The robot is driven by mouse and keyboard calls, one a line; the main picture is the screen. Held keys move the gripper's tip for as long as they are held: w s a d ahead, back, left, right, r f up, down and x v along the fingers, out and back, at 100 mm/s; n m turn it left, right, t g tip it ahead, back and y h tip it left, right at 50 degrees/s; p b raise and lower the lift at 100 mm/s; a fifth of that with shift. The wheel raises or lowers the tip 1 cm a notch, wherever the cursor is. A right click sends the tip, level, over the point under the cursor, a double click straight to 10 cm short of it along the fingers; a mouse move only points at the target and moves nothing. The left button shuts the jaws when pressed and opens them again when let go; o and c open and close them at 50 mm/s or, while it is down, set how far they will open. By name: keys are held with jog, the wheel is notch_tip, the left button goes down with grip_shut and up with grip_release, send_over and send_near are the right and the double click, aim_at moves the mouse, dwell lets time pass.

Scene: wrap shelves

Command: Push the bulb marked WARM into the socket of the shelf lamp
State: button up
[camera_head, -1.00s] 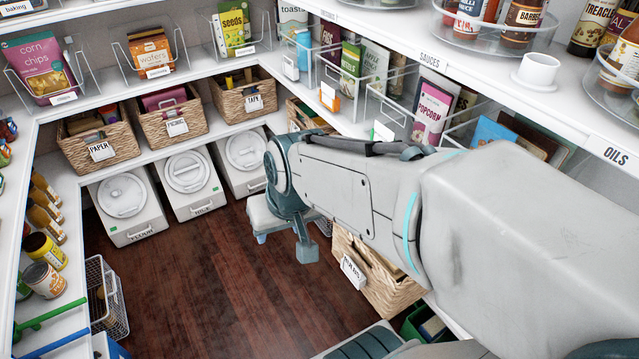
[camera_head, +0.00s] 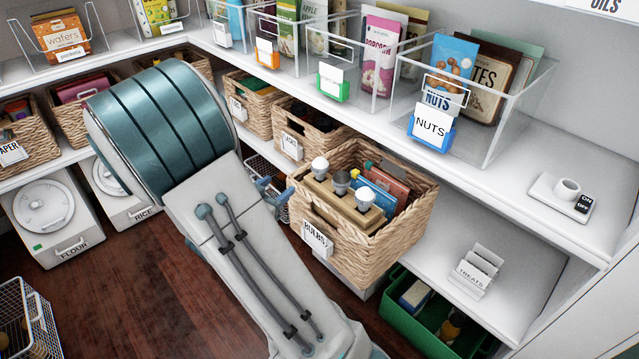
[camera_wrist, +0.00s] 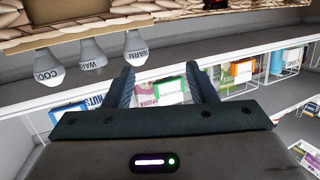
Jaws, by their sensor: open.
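Several bulbs stand in a tan holder (camera_head: 330,194) in the woven BULBS basket (camera_head: 386,240). In the wrist view, the scene looks upside down. There the bulb marked WARM (camera_wrist: 137,48) is rightmost, nearest my gripper (camera_wrist: 161,75). The bulb marked COOL (camera_wrist: 47,68) is leftmost, and the middle bulb's label (camera_wrist: 92,57) is only partly readable. The WARM bulb seems to be the left one in the head view (camera_head: 319,164). My gripper is open and empty, apart from the bulbs. The shelf lamp's white socket (camera_head: 567,188) sits empty on the right shelf beside an ON/OFF switch (camera_head: 584,204).
A clear NUTS bin (camera_head: 500,125) stands on the shelf above the basket. A TREATS card holder (camera_head: 478,268) is on the lower right shelf. A green crate (camera_head: 420,318) lies below. The shelf around the lamp is clear.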

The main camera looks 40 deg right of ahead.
aim_at(315, 170)
jog(key=d+h, duration=0.1)
jog(key=d, duration=0.1)
jog(key=d+g+b, duration=0.1)
jog(key=d, duration=0.2)
jog(key=d+f+m+h+b, duration=0.1)
jog(key=d, duration=0.2)
jog(key=shift+s+d+g+h, duration=0.15)
jog(key=shift+d+g+h, duration=0.1)
jog(key=shift+g+h, duration=0.05)
jog(key=shift+b+x, duration=1.2)
jog(key=shift+x, duration=1.85)
jog(key=shift+r, duration=0.2)
jog(key=c, duration=0.7)
